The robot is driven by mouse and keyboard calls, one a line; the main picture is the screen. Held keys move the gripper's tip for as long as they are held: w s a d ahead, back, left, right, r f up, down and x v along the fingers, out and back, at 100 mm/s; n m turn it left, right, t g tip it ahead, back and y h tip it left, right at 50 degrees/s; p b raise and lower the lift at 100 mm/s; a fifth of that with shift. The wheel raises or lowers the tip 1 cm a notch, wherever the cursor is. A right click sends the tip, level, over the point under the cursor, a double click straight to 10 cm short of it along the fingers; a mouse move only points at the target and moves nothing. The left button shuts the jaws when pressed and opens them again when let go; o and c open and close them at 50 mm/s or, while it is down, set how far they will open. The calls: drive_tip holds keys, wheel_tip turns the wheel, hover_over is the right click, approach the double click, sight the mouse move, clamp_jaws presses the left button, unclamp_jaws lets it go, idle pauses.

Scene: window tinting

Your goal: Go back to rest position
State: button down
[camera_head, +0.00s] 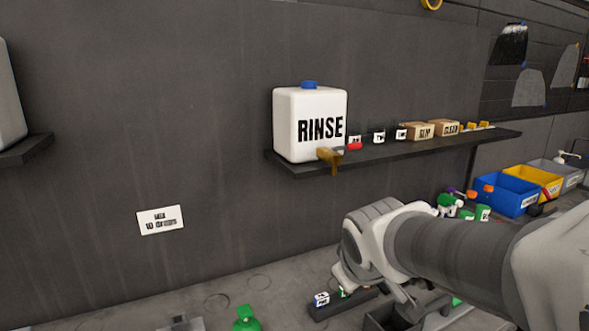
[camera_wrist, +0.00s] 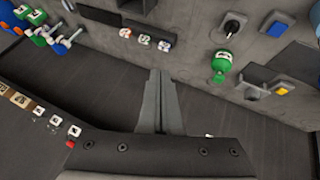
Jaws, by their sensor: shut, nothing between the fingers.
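My gripper shows in the wrist view (camera_wrist: 160,80) with its two fingers together and nothing between them. It points down past the shelf edge toward the grey bench (camera_wrist: 190,75). In the head view my arm reaches in from the right, and its end is low over the bench; the fingertips are hard to make out there. A white RINSE container (camera_head: 310,125) with a blue cap and a brass-coloured tap stands on the dark wall shelf (camera_head: 400,147), up and left of my arm.
Small labelled items and cardboard boxes (camera_head: 418,131) line the shelf. Blue (camera_head: 507,195) and yellow (camera_head: 536,181) bins stand at the right. A green bottle (camera_head: 246,318) and a dark holder with small bottles (camera_head: 335,303) are on the bench. A label (camera_head: 160,220) is on the wall.

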drive_tip(key=s+d+m, duration=0.2)
drive_tip(key=s+m, duration=0.1)
drive_tip(key=s, duration=0.4)
drive_tip(key=s+d+r+m+g, duration=0.1)
drive_tip(key=s+d+m, duration=0.1)
drive_tip(key=s, duration=0.6)
drive_tip(key=shift+s+m+g+y, duration=0.2)
drive_tip(key=shift+m+g+y, duration=0.1)
drive_tip(key=shift+m, duration=0.3)
drive_tip(key=shift+a, duration=0.15)
